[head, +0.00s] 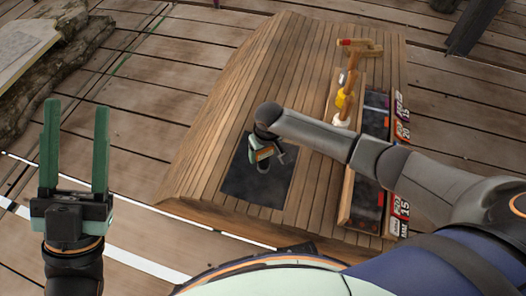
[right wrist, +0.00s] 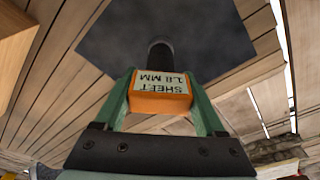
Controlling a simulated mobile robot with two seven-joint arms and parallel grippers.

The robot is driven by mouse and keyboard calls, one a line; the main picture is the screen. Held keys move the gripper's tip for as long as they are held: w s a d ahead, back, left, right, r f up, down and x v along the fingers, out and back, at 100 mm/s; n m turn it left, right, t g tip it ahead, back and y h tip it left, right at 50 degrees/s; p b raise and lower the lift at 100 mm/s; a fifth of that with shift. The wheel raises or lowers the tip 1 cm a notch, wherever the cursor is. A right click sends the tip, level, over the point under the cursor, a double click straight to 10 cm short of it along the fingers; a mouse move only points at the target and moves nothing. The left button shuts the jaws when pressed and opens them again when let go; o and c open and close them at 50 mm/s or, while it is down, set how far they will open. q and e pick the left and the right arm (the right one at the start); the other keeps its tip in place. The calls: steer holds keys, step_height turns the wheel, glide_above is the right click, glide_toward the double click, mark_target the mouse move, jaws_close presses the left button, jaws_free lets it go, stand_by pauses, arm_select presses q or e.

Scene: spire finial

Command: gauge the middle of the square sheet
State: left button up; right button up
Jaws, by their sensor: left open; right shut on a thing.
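The dark square sheet (head: 236,182) lies on the sloping slatted wooden surface in the head view. It also shows as a dark patch at the top of the right wrist view (right wrist: 115,35). My right gripper (head: 265,157) is over the sheet and shut on an orange gauge (right wrist: 160,103) with a pale label that seems to read "SHEET 1.8 MM". The gauge's dark round probe (right wrist: 160,56) points at the sheet, near its middle; I cannot tell whether it touches. My right arm hides part of the sheet. My left gripper (head: 75,106) is open and empty, off to the left.
The slatted wooden body (head: 225,110) fills the middle. On its right, a wooden tray (head: 346,200) holds dark panels with number labels. A hammer-like wooden tool (head: 360,52) and a yellow item (head: 342,98) stand there. A stone block (head: 45,75) is far left.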

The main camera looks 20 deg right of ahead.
mark_target(266, 159)
steer(key=o, duration=1.5)
arm_select(q)
steer(key=shift+r, duration=0.1)
arm_select(e)
steer(key=shift+r, duration=0.15)
